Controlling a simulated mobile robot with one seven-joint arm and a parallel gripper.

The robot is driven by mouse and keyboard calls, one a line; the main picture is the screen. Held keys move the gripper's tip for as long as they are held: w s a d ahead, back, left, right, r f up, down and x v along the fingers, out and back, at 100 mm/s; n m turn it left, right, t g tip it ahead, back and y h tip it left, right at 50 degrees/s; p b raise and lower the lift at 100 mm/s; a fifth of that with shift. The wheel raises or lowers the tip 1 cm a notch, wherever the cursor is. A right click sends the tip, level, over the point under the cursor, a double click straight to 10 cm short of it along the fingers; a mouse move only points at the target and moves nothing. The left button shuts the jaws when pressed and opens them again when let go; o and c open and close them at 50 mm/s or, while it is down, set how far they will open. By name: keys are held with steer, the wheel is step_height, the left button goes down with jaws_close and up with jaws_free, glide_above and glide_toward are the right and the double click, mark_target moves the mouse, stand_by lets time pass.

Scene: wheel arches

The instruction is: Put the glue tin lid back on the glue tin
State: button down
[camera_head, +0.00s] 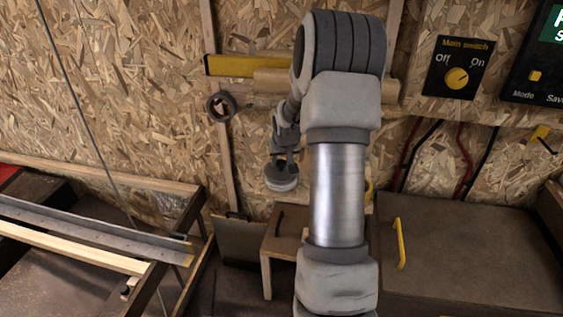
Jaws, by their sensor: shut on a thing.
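My gripper (284,163) is left of my arm's metal link, with its fingers pointing down. It is shut on a round, flat grey disc, which looks like the glue tin lid (282,185). In the picture the lid is just above the top of a small wooden stand (283,220), and a gap seems to lie between them. I cannot make out the glue tin; my arm covers the area to the right of the stand. A small yellow edge shows just right of my arm, and I cannot tell what it belongs to.
A brown cabinet top with a yellow handle (400,243) lies right. A metal rail (95,228) and wooden bars stand left. A tape roll (221,106) and a yellow level (243,66) are on the chipboard wall. The main switch panel (458,67) is upper right.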

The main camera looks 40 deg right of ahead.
steer(key=shift+f+b, duration=0.4)
steer(key=shift+f, duration=0.15)
steer(key=shift+c, duration=2.4)
jaws_free()
steer(key=shift+r, duration=0.1)
steer(key=shift+r+p, duration=0.45)
steer(key=p+v, duration=0.2)
steer(key=v, duration=0.5)
steer(key=shift+r, duration=0.25)
steer(key=shift+s+a, duration=0.1)
steer(key=shift+s, duration=0.05)
